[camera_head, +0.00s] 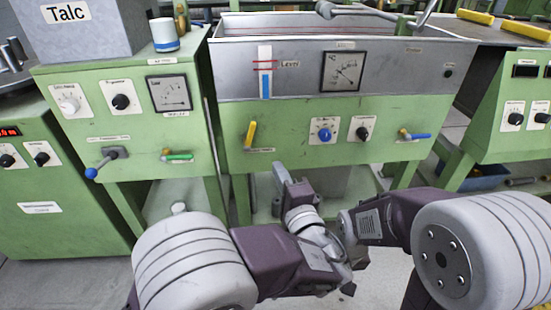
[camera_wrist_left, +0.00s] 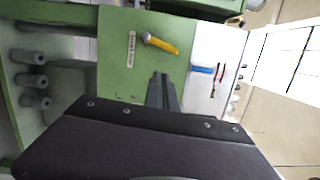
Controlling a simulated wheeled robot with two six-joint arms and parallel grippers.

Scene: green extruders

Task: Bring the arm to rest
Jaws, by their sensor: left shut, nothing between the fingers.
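My left arm comes in from the lower left of the head view. Its purple and grey links fold toward the bottom middle. My left gripper (camera_head: 279,172) points up and away, in front of the lower part of the middle green machine (camera_head: 290,130). In the left wrist view the fingers of my left gripper (camera_wrist_left: 162,80) are together with nothing between them, and the green panel with a yellow lever (camera_wrist_left: 160,43) is beyond them. My right arm (camera_head: 385,218) comes in from the right, folded; its gripper cannot be made out.
A left green machine (camera_head: 135,130) has a blue-knobbed lever (camera_head: 92,172) and a Talc box (camera_head: 80,30). The middle machine has a yellow lever (camera_head: 250,134), a blue lever (camera_head: 415,136) and a level gauge (camera_head: 265,72). Another green machine (camera_head: 505,90) stands right.

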